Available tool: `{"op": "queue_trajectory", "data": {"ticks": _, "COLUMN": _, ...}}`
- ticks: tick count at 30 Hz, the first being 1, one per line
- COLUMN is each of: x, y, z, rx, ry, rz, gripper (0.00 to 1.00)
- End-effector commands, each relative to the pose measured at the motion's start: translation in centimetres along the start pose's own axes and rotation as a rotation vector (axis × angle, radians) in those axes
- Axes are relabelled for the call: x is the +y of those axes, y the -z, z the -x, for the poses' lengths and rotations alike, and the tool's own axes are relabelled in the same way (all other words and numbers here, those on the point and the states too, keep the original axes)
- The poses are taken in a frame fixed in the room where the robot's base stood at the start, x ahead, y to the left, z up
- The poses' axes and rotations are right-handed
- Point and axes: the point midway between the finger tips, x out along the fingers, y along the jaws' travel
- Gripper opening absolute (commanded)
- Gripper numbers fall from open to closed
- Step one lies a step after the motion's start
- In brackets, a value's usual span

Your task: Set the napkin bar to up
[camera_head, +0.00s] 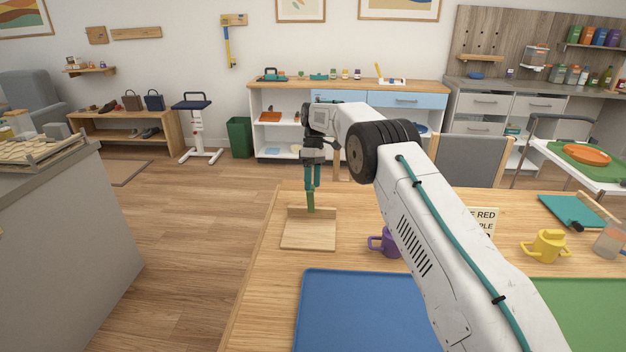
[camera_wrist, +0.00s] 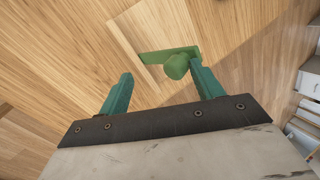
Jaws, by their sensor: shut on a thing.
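The napkin holder is a light wooden base (camera_head: 308,236) with a low raised back edge, near the table's far left corner. Its green napkin bar (camera_head: 311,202) shows just below my gripper (camera_head: 313,187), which points down from above. In the wrist view the bar (camera_wrist: 152,56) is a flat green strip with a round knob (camera_wrist: 176,67) at one end. The teal fingers of my gripper (camera_wrist: 160,80) stand on either side, with the knob close to the right finger. My gripper is shut on the bar; the exact contact is partly hidden. The bar's exact angle is hard to tell.
A purple mug (camera_head: 384,243) stands right of the holder, partly behind my arm. A blue mat (camera_head: 350,310) lies in front. A yellow mug (camera_head: 546,246), a sign (camera_head: 486,221) and a green mat (camera_head: 580,310) are on the right. A grey counter (camera_head: 60,240) stands left across open floor.

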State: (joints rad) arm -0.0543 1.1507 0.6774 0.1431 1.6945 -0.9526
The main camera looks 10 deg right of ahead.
Motion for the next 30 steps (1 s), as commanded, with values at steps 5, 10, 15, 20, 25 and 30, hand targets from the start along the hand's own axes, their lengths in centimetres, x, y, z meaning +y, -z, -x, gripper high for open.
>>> {"op": "queue_trajectory", "data": {"ticks": 5, "x": 0.4, "y": 0.0, "z": -0.9, "rx": -0.007, "ry": 0.002, "rz": -0.004, "gripper": 0.46}}
{"op": "queue_trajectory", "data": {"ticks": 10, "x": -0.1, "y": -0.2, "z": 0.3, "rx": -0.005, "ry": 0.0, "rz": -0.004, "gripper": 0.46}}
{"op": "queue_trajectory", "data": {"ticks": 15, "x": -1.3, "y": -0.8, "z": 3.2, "rx": 0.0, "ry": -0.004, "rz": -0.005, "gripper": 0.46}}
{"op": "queue_trajectory", "data": {"ticks": 20, "x": -2.5, "y": -1.6, "z": 3.1, "rx": 0.0, "ry": -0.001, "rz": -0.004, "gripper": 0.46}}
{"op": "queue_trajectory", "data": {"ticks": 25, "x": -4.2, "y": -2.7, "z": 2.5, "rx": 0.0, "ry": -0.001, "rz": -0.003, "gripper": 0.46}}
{"op": "queue_trajectory", "data": {"ticks": 30, "x": -6.5, "y": -4.3, "z": 1.8, "rx": 0.001, "ry": -0.002, "rz": -0.002, "gripper": 0.46}}
